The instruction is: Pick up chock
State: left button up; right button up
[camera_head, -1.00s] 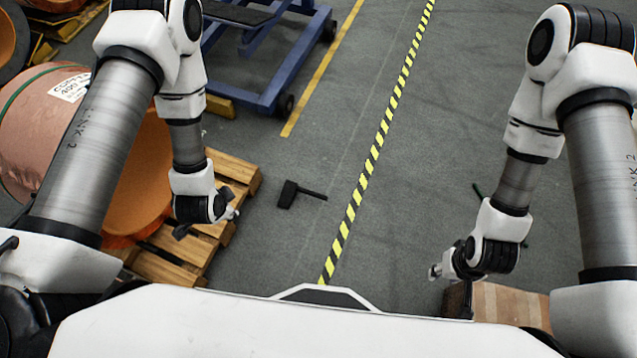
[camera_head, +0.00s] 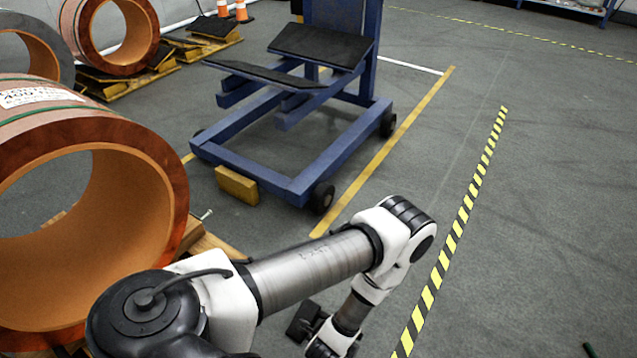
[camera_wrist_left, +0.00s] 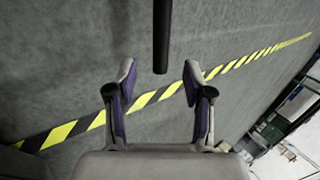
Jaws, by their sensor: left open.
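A yellow block (camera_head: 237,185), which looks like a chock, lies on the floor against the near left side of the blue cart. My left gripper (camera_wrist_left: 160,82) is open and empty, pointing at the floor. In the head view its fingers are hidden or cut off at the bottom edge. My right gripper is out of view.
The blue wheeled cart (camera_head: 265,165) stands ahead. A large copper coil (camera_head: 150,165) on a wooden pallet (camera_head: 208,238) is at the left. A yellow-black striped line (camera_head: 455,235) crosses open grey floor on the right. Orange cones (camera_head: 242,12) stand far back.

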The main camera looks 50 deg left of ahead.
pick_arm(q)
jog(key=b+x, duration=0.4)
jog(key=x, duration=0.2)
jog(key=shift+f+b, duration=0.3)
jog(key=shift+f, duration=0.05)
jog(key=shift+w+a+f, duration=0.1)
jog(key=shift+w+f, duration=0.15)
jog(key=shift+r, duration=0.2)
grip_shut()
